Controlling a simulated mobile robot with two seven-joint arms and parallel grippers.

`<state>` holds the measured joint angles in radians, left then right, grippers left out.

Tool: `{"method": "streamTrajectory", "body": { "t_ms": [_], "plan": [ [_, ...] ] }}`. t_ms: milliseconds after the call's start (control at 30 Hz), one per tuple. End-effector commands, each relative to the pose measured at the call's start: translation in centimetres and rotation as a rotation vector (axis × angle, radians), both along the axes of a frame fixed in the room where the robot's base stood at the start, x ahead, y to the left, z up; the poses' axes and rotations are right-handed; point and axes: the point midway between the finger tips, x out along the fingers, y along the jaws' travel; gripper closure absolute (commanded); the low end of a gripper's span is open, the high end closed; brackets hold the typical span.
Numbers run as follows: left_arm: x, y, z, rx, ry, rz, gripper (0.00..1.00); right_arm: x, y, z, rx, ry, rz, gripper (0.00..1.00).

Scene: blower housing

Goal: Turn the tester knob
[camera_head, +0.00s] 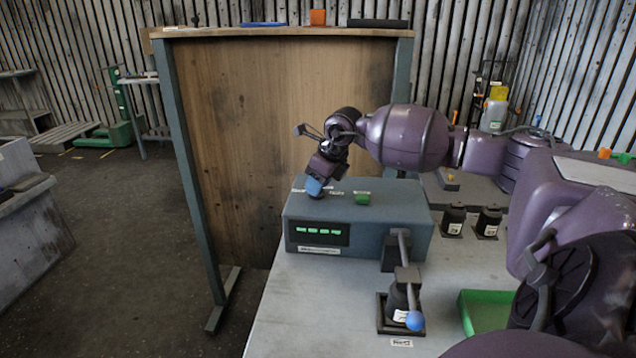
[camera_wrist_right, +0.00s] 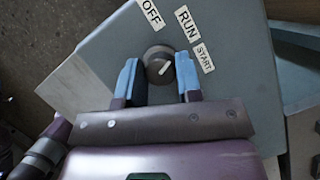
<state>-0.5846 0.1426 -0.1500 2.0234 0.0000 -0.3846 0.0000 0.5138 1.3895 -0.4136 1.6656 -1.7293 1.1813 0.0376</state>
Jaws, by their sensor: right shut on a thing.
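The tester (camera_head: 362,215) is a grey-blue box on the table, with a dark front display showing green segments. Its knob (camera_wrist_right: 158,64) is round and dark with a white pointer line, on the top face. The pointer slants toward the upper right of the right wrist view, on the side of the RUN (camera_wrist_right: 187,24) and START labels, away from OFF. My right gripper (camera_head: 315,190) reaches down onto the tester's top. In the right wrist view its blue fingers (camera_wrist_right: 158,78) stand on both sides of the knob, shut on it. My left gripper is not in view.
A green button (camera_head: 362,198) sits on the tester's top, right of my gripper. A lever clamp with a blue ball (camera_head: 415,320) stands before the tester. Two black labelled parts (camera_head: 454,219) and a green tray (camera_head: 482,310) are to the right. A wooden panel (camera_head: 265,130) rises behind.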

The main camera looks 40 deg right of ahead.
Motion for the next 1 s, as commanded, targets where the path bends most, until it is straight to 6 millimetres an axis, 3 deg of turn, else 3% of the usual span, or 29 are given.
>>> {"method": "streamTrajectory", "body": {
  "t_ms": [167,200,333,667,1000],
  "plan": [
    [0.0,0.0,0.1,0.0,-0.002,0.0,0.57,0.0,0.0,0.0,-0.001,0.0,0.001,0.91],
    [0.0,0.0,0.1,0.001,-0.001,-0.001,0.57,0.0,0.0,0.0,-0.001,0.0,0.001,0.61],
    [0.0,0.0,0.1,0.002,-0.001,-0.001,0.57,0.0,0.0,0.0,0.0,0.0,0.001,0.43],
    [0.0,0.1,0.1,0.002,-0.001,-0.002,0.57,-0.1,-0.1,0.4,-0.001,0.0,0.002,0.43],
    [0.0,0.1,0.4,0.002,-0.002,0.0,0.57,-2.1,-0.7,5.2,-0.004,-0.001,0.002,0.43]
  ]
}}
